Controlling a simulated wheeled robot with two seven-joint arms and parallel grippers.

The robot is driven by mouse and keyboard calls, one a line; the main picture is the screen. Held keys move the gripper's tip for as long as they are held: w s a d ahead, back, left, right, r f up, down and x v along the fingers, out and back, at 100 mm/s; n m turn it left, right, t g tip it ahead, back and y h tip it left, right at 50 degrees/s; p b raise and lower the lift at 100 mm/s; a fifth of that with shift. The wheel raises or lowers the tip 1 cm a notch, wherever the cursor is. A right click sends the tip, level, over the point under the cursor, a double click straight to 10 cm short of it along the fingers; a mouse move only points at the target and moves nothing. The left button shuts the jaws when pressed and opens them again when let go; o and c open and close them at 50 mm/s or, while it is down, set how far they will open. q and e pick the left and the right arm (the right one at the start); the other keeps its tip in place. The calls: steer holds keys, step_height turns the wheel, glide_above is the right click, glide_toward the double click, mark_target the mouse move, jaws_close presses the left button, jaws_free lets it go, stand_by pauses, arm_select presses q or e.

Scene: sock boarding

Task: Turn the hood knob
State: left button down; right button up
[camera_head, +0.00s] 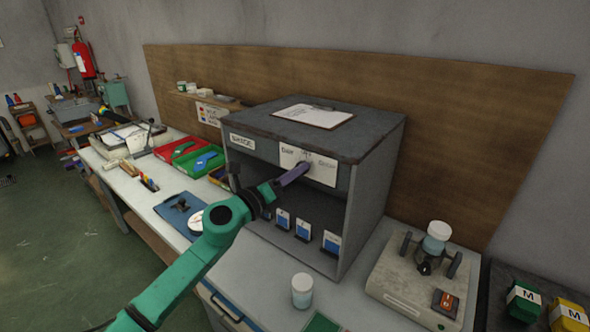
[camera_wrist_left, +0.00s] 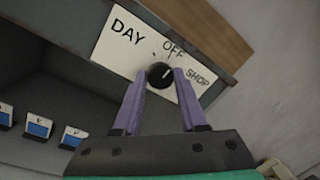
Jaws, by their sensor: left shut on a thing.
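The hood (camera_head: 375,150) is a dark grey open-fronted box on the bench. A white label plate (camera_head: 322,172) on its upper front carries the words DAY, OFF and SHOP, which read clearly in the left wrist view (camera_wrist_left: 115,50). The round black knob (camera_wrist_left: 160,75) sits at the plate's lower middle. A small pale mark shows on its face; I cannot tell exactly which word it points to. My left gripper (camera_head: 304,168) has its purple fingers at the knob, one on each side, shut on it in the left wrist view (camera_wrist_left: 160,80). My right gripper is not in view.
Several blue-and-white cards (camera_head: 303,229) stand inside the hood. A white-lidded jar (camera_head: 302,290) stands before it. A grey device with a flask (camera_head: 436,238) is at right. Red and green trays (camera_head: 190,152) lie left. A clipboard (camera_head: 313,116) lies on top.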

arm_select(q)
steer(key=shift+n, duration=0.6)
steer(key=shift+c, duration=2.2)
jaws_free()
steer(key=b+v, duration=0.4)
steer(key=v, duration=1)
steer(key=shift+s, duration=0.25)
steer(key=shift+a+f, duration=0.1)
steer(key=shift+a, duration=0.05)
